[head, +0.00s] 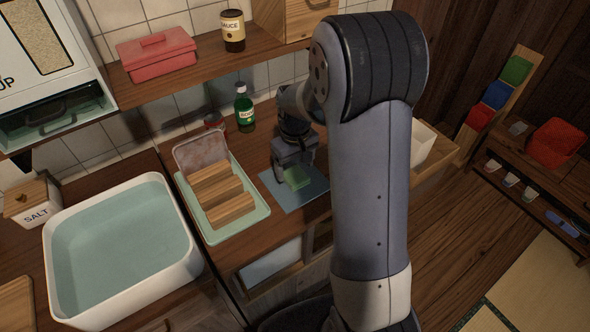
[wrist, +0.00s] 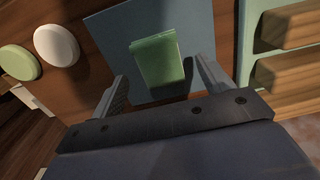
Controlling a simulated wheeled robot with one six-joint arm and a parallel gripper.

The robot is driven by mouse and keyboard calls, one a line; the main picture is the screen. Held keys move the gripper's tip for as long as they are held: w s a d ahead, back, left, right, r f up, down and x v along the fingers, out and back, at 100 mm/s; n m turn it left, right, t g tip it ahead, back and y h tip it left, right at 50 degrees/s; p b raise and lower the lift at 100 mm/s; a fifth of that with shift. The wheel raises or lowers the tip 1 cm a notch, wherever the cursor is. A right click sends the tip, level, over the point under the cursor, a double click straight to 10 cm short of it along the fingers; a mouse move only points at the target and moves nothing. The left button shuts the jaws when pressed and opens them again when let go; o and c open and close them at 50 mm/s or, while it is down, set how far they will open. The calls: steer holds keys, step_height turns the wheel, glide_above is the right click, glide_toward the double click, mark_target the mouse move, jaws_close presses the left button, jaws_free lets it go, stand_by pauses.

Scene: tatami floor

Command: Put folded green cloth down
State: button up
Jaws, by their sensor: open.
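The folded green cloth (head: 297,177) lies on a flat blue mat (head: 309,194) on the wooden counter. The cloth also shows in the wrist view (wrist: 158,62), lying on the blue mat (wrist: 112,48). My gripper (head: 292,170) is just above the cloth. In the wrist view my gripper (wrist: 165,84) is open, with one finger on each side of the cloth and a gap visible beside it. I cannot tell whether either finger touches the cloth.
Left of the mat, a pale green tray (head: 258,211) holds wooden blocks. A green bottle (head: 244,108) and a red-lidded jar (head: 214,122) stand behind. A white basin (head: 62,268) is far left. A white round object (wrist: 56,45) and a green one (wrist: 19,62) lie near the mat.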

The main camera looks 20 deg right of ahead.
mark_target(295, 174)
step_height(295, 174, up, 10)
steer(key=shift+f, duration=0.15)
stand_by(0.3)
step_height(295, 174, down, 12)
steer(key=shift+f, duration=0.1)
step_height(295, 174, up, 3)
steer(key=shift+f, duration=0.15)
steer(key=shift+r, duration=0.45)
